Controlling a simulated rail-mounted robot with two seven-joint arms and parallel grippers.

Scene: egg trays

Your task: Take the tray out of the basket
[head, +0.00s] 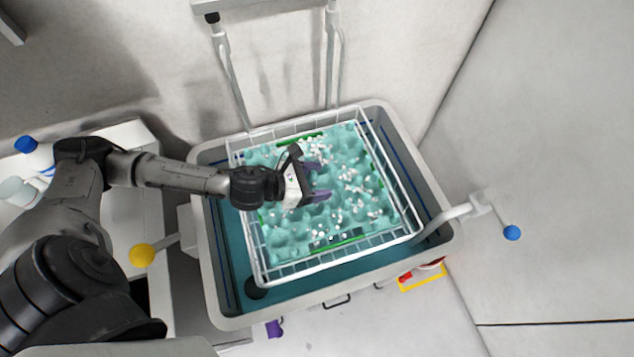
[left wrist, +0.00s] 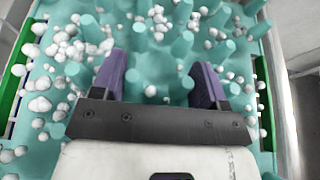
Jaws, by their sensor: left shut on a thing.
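The teal tray (head: 285,240) has many upright pegs and lies inside the white wire basket (head: 342,260). Small white lumps are scattered over it, and green strips show at its edges. My left gripper (head: 318,180) reaches in from the left over the middle of the tray. In the left wrist view its purple fingers (left wrist: 160,78) stand wide apart, low among the pegs of the tray (left wrist: 75,115), and hold part of it; the exact contact is hidden. My right gripper is not in view.
The basket sits in a grey basin (head: 208,290) with a teal bottom. A metal frame (head: 229,75) rises behind it. A lever with a blue knob (head: 512,233) is at right, one with a yellow knob (head: 142,256) at left. Bottles (head: 37,155) stand on the left counter.

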